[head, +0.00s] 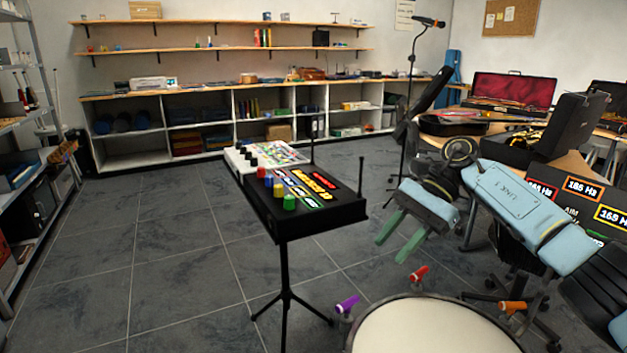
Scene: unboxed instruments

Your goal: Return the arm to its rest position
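My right arm (530,212) comes in from the right edge. Its gripper (397,244) has two green fingers pointing down and to the left, spread apart with nothing between them. The gripper hangs in free air to the right of a black box on a tripod stand (283,222) and above and behind a drum (430,330). My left arm and gripper are not in view.
The box holds several coloured knobs (289,202) and labels. A microphone stand (408,90) and a table with open instrument cases (513,91) stand behind my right arm. Shelves (22,120) line the left. Floor (95,255) is clear at left.

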